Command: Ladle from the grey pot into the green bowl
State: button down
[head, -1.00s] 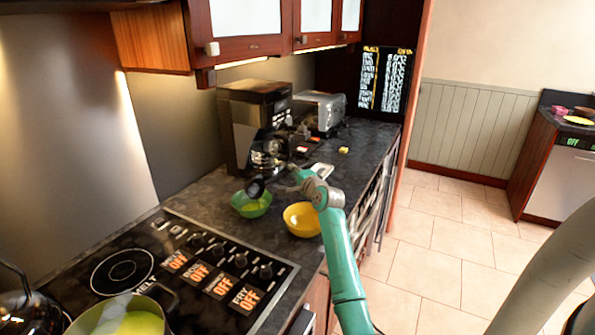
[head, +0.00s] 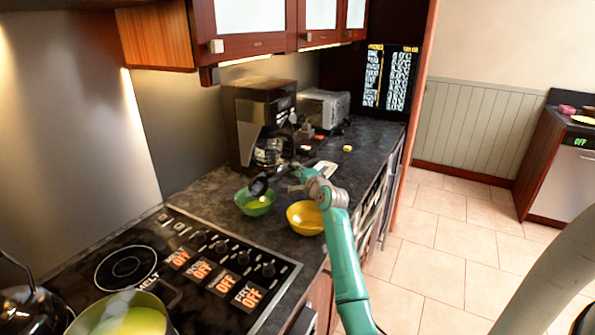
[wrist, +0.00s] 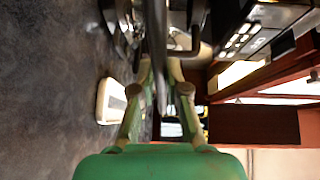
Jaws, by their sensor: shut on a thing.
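The grey pot (head: 163,300) stands at the bottom left of the head view, on the stove, with yellow-green contents. The green bowl (head: 247,209) sits on the dark counter beyond the stove. The black ladle (head: 259,186) has its bowl above the green bowl and looks tilted; whether anything is in it cannot be seen. My gripper (head: 297,180) is to the right of the green bowl and is shut on the ladle's handle. In the wrist view the handle (wrist: 157,60) runs up between the fingers of my gripper (wrist: 160,95).
A yellow bowl (head: 305,219) stands just right of the green bowl, close to my arm. A coffee machine (head: 250,125) and a toaster (head: 322,110) stand behind. The stove (head: 210,262) has a row of knobs. Cabinets (head: 250,30) hang above the counter.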

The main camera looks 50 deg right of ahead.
dwell(0.5)
notch_tip(320, 180, up, 3)
jog(key=n+g+y, duration=0.1)
jog(key=g, duration=0.4)
jog(key=n+g+y, duration=0.1)
jog(key=g, duration=0.4)
jog(key=n+g+y, duration=0.1)
jog(key=g+y, duration=0.1)
jog(key=g, duration=0.3)
jog(key=shift+g, duration=0.4)
